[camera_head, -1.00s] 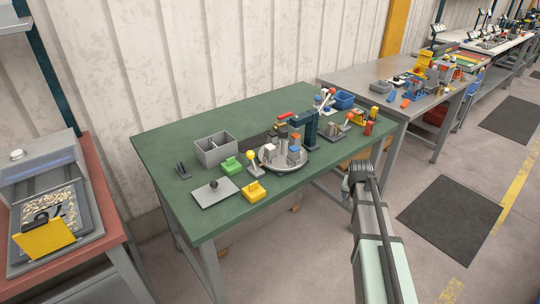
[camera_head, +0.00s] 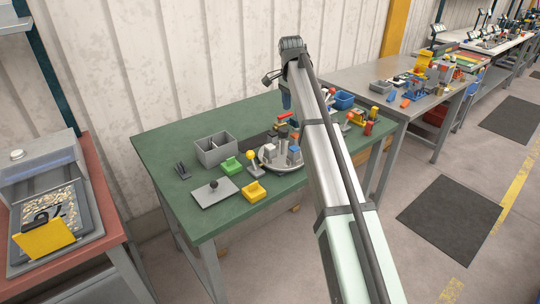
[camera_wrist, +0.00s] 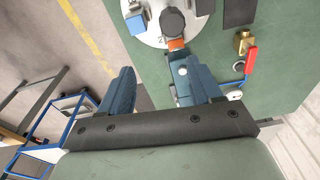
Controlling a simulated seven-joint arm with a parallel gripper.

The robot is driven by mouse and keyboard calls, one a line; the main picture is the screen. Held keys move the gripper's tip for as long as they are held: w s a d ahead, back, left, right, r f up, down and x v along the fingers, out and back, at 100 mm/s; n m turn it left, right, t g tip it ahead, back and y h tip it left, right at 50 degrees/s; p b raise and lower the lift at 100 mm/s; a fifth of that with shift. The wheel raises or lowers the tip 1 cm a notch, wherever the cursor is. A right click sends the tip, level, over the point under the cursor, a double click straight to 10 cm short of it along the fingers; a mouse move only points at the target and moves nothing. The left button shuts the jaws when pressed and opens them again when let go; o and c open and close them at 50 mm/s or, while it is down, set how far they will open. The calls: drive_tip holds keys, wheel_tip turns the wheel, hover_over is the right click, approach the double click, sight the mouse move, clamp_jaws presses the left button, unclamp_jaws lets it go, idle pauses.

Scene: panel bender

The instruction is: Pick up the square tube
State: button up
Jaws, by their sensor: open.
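I cannot single out the square tube with certainty. Several small upright parts stand on a round grey tray (camera_head: 266,163) on the green table, and my arm hides part of that group. In the wrist view the tray (camera_wrist: 153,38) is at the top, with a blue-topped block (camera_wrist: 136,24) and a dark round-topped part (camera_wrist: 172,21) on it. My gripper (camera_wrist: 160,85) is open and empty, its blue fingers pointing down above the table. In the head view my gripper (camera_head: 286,101) is above the back of the table, behind the tray.
A teal press (camera_wrist: 184,82) is close to the right finger in the wrist view. A red-handled brass valve (camera_wrist: 243,42) lies to its right.

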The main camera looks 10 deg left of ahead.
drive_tip(key=n+g, duration=0.1)
hover_over(270, 146)
drive_tip(key=f, duration=0.2)
drive_tip(key=shift+y, duration=0.4)
wheel_tip(270, 146, down, 13)
drive_tip(key=shift+f, duration=0.2)
drive_tip(key=c, duration=1)
